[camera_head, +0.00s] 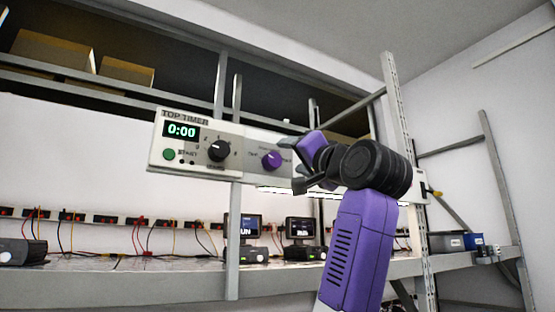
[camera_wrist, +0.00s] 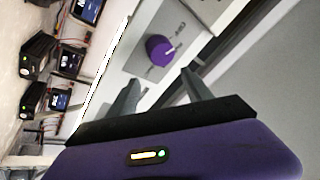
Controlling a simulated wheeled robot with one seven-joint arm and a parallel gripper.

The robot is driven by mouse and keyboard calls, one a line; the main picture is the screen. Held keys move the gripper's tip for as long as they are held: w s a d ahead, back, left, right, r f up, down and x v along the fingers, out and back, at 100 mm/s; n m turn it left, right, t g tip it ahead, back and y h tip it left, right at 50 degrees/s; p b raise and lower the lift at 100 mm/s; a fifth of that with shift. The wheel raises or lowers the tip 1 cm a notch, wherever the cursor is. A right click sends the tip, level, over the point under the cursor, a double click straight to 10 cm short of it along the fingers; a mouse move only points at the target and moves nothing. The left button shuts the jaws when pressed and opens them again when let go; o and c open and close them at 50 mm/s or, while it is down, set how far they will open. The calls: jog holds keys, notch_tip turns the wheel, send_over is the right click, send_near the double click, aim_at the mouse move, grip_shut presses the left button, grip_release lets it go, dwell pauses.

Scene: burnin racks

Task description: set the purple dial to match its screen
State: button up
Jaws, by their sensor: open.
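The purple dial (camera_head: 271,160) sits on a pale panel (camera_head: 250,142) to the right of a timer box in the head view. It also shows in the wrist view (camera_wrist: 159,48), with a white pointer line and small labels around it that are too blurred to read for sure. My gripper (camera_wrist: 160,84) is open and empty, its two fingers apart and short of the dial. In the head view my gripper (camera_head: 295,168) is just right of the dial. Small screens, one on a monitor (camera_head: 245,226) and one on another monitor (camera_head: 300,228), stand on the bench below; their text is partly unclear.
The timer box (camera_head: 195,142) reads 0:00 and has a black knob (camera_head: 218,150) and a green button (camera_head: 169,154). A metal upright (camera_head: 234,240) stands below the panel. Cables and a socket strip (camera_head: 110,218) run along the bench. Cardboard boxes (camera_head: 52,50) sit above.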

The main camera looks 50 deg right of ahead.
aim_at(275, 160)
jog(key=s+a+m+g+y, duration=0.1)
jog(key=s+a+g+y, duration=0.2)
jog(key=y, duration=0.1)
jog(key=shift+w+d+r+p, duration=0.1)
jog(key=shift+w+d+p, duration=0.3)
jog(key=shift+w, duration=0.8)
jog(key=shift+w+d+f+p, duration=0.15)
jog(key=shift+w+p, duration=0.5)
jog(key=shift+w, duration=0.55)
jog(key=shift+w+d+r+p, duration=0.15)
jog(key=shift+w+d+p, duration=0.25)
jog(key=shift+w, duration=0.8)
jog(key=shift+a, duration=0.1)
jog(key=shift+c, duration=0.2)
grip_shut()
